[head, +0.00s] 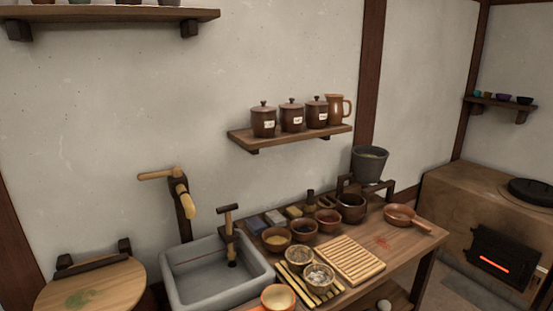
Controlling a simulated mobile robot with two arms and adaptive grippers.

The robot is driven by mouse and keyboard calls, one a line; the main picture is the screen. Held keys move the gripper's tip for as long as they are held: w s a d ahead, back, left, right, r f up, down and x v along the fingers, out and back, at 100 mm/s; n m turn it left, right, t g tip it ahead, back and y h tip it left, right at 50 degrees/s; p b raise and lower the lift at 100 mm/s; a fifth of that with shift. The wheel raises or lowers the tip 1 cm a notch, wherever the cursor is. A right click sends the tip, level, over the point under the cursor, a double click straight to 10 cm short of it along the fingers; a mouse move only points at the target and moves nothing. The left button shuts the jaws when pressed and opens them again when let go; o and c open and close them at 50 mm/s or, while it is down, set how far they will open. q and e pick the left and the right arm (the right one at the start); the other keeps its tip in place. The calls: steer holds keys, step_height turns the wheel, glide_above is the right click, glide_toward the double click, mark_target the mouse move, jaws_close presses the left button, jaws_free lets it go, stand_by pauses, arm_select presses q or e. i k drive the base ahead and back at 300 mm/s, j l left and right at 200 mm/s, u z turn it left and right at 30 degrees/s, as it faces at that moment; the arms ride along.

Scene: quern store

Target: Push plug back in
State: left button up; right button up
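A grey sink (196,299) stands at the lower middle of the head view, its front cut off by the picture's lower edge. A dark T-handled upright piece (228,222) shows at the sink's right rear; its lower end (232,263) reaches down inside the basin. It may be the plug; I cannot tell whether it is seated or loose. A wooden tap (182,200) with a pale handle rises behind the sink. Neither of my grippers is in view.
A wooden counter (391,238) right of the sink holds several bowls, a slatted board (350,260), a pan (401,215) and a grey bucket (369,165) on a stand. A round wooden lid (92,287) is left. A stove (480,200) with a glowing opening stands far right.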

mark_target(230, 254)
steer(key=i+l, duration=1)
steer(key=l, duration=0.2)
